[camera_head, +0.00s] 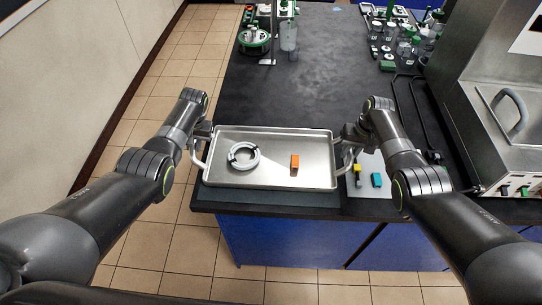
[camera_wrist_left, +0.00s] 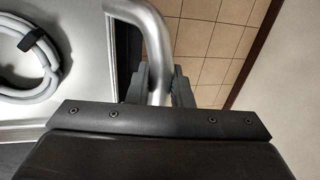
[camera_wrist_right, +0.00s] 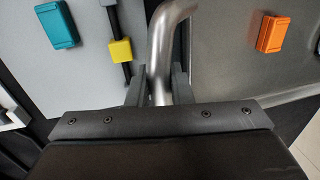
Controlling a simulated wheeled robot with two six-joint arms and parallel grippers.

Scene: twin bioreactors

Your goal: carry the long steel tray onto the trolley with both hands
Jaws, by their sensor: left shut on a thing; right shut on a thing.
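The long steel tray (camera_head: 270,145) is at the near end of the dark bench, level, with a curved handle at each end. It carries a coiled grey hose (camera_head: 243,156) on its left half and an orange block (camera_head: 295,163) on its right half. My left gripper (camera_head: 203,134) is shut on the left handle, which shows between its fingers in the left wrist view (camera_wrist_left: 158,60). My right gripper (camera_head: 352,136) is shut on the right handle, which shows in the right wrist view (camera_wrist_right: 160,60). I cannot tell whether the tray touches the bench. No trolley shows in these views.
A pale mat (camera_head: 367,162) with a yellow block (camera_head: 357,170) and a teal block (camera_head: 377,180) lies right of the tray. A steel machine (camera_head: 500,110) stands at the right. Glassware (camera_head: 405,45) stands at the back right. Tiled floor (camera_head: 165,100) is open at the left.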

